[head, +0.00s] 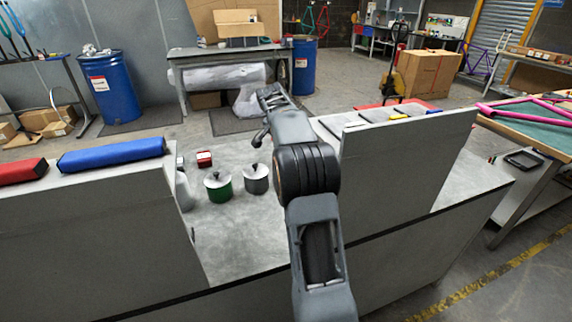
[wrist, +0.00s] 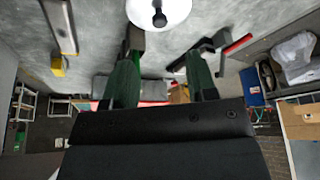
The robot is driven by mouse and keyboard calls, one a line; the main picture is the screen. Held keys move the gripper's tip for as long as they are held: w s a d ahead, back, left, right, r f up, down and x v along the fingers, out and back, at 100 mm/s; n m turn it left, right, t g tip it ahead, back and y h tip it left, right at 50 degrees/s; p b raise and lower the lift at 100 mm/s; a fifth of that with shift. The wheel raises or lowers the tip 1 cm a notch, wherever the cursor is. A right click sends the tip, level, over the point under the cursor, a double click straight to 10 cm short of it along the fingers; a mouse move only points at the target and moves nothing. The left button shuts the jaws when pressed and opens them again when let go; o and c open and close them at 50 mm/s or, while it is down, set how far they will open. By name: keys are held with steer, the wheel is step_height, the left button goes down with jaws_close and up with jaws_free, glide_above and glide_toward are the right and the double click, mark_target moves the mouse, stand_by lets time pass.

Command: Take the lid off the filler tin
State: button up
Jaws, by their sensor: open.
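Two lidded tins stand close together on the grey bench top in the head view, a green tin (head: 218,190) and a grey tin (head: 256,182). Each has a pale lid with a dark knob. I cannot tell which one is the filler tin. In the wrist view a white round lid (wrist: 140,12) with a black knob (wrist: 159,18) shows at the top edge, partly cut off. My gripper (wrist: 163,48) is open, its two dark green fingers apart with nothing between them. The lid lies beyond the fingertips. In the head view the gripper's fingers cannot be made out clearly.
A small red box (head: 204,159) and a pale bottle (head: 184,190) stand left of the tins. Low grey walls flank the bench; a blue roll (head: 112,154) lies on the left wall. The bench top in front of the tins is clear.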

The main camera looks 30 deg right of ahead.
steer(key=shift+p+x, duration=0.45)
steer(key=shift+x, duration=4.2)
steer(key=shift+w+a, duration=0.1)
steer(key=shift+c, duration=0.2)
jaws_close()
steer(key=shift+r, duration=0.15)
